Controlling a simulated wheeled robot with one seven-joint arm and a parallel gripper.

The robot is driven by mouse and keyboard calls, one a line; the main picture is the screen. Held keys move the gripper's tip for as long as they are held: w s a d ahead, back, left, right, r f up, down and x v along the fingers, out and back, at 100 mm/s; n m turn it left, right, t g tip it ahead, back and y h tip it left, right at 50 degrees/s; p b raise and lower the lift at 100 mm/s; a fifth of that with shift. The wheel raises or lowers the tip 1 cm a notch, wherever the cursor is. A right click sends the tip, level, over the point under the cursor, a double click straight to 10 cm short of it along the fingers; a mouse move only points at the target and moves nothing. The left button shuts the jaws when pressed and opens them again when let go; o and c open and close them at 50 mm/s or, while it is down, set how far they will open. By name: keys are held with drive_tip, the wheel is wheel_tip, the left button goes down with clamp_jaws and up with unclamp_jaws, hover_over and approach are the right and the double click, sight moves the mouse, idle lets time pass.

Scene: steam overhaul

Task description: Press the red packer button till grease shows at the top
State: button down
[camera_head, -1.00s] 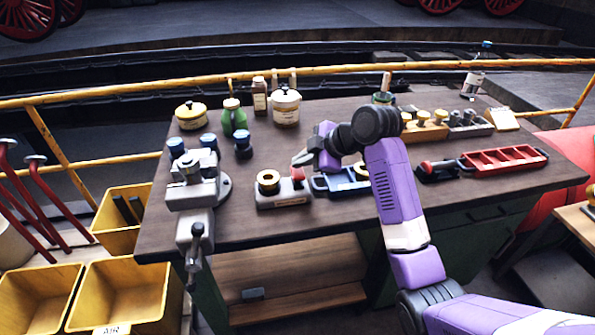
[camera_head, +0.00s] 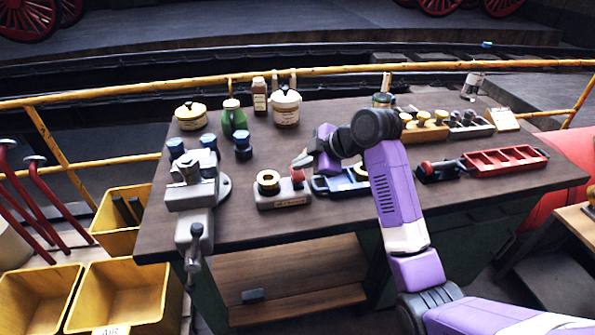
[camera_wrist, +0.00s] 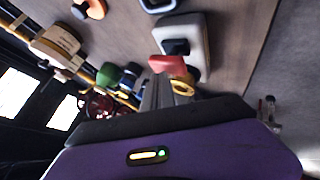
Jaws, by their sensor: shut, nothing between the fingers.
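The packer is a grey block (camera_head: 268,201) with a brass ring (camera_head: 268,180) on its left part, near the front of the bench. Its red button (camera_head: 297,174) stands at the right end. My gripper (camera_head: 302,160) is shut and empty, its tips just above the button in the head view; I cannot tell whether they touch it. In the wrist view my shut fingers (camera_wrist: 157,92) point toward a red part (camera_wrist: 168,65), which looks like the button. The brass ring (camera_wrist: 182,86) shows beside them. I cannot make out any grease at the top of the ring.
A vise (camera_head: 193,190) stands left of the packer. A blue tray (camera_head: 330,184) lies close on the right, partly behind my arm. A red tray (camera_head: 505,160) is farther right. A green bottle (camera_head: 234,120) and pots stand at the back. The bench's front right is bare.

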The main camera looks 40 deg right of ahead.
sight(301, 172)
drive_tip(key=shift+f+b, duration=0.45)
drive_tip(key=shift+f, duration=0.4)
idle(0.6)
drive_tip(key=shift+r, duration=0.1)
drive_tip(key=shift+r+p, duration=1.15)
drive_tip(key=shift+r, duration=0.25)
drive_tip(key=shift+r, duration=0.1)
wheel_tip(301, 172, up, 5)
drive_tip(key=p, duration=0.4)
idle(0.6)
